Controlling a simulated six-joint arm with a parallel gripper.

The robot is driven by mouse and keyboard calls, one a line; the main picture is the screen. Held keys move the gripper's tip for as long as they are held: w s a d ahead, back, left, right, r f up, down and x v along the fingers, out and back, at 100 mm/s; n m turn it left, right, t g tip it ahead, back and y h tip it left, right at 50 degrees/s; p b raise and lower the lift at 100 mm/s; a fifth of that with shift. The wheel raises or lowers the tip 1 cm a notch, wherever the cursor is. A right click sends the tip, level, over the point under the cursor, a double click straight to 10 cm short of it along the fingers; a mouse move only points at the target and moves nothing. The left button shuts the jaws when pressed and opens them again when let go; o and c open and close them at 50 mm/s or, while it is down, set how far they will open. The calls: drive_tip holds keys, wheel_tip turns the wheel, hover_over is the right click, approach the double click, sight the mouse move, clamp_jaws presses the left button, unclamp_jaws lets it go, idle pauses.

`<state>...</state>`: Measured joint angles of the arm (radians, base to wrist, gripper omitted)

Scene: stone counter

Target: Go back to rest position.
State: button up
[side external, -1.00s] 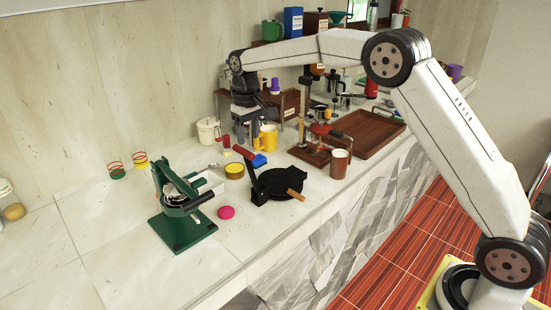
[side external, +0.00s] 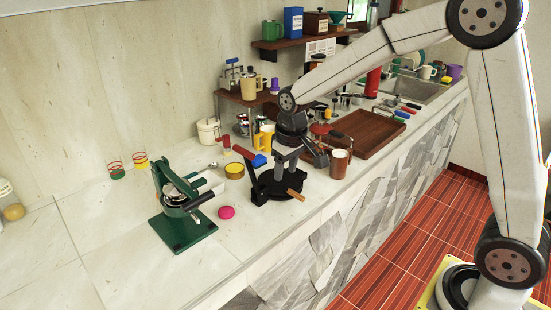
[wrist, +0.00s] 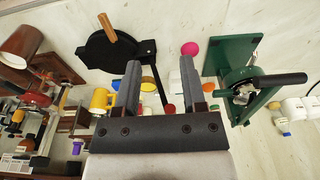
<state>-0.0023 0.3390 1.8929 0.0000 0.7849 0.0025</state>
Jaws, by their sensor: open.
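My gripper (side external: 299,160) is open and empty in the side external view, in front of the shelf and above the black tortilla-press-like tool (side external: 268,187) with a wooden handle. In the wrist view my gripper (wrist: 160,72) shows its two fingers spread apart with nothing between them but the counter and small items beyond. The black tool also shows in the wrist view (wrist: 100,52), beyond the left finger. I cannot tell whether the fingers touch anything in the side external view, though they look apart from the tool.
A green press (side external: 180,230) stands at the left front with a pink disc (side external: 226,212) beside it. A yellow mug (side external: 262,138), a brown mug (side external: 340,164) and a wooden tray (side external: 372,128) stand near my gripper. A shelf (side external: 290,42) is on the wall behind.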

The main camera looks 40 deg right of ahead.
drive_tip(key=s+f, duration=0.2)
drive_tip(key=s, duration=0.6)
drive_tip(key=s+f+t, duration=0.1)
drive_tip(key=s+f, duration=0.2)
drive_tip(key=s, duration=0.5)
drive_tip(key=shift+f, duration=0.15)
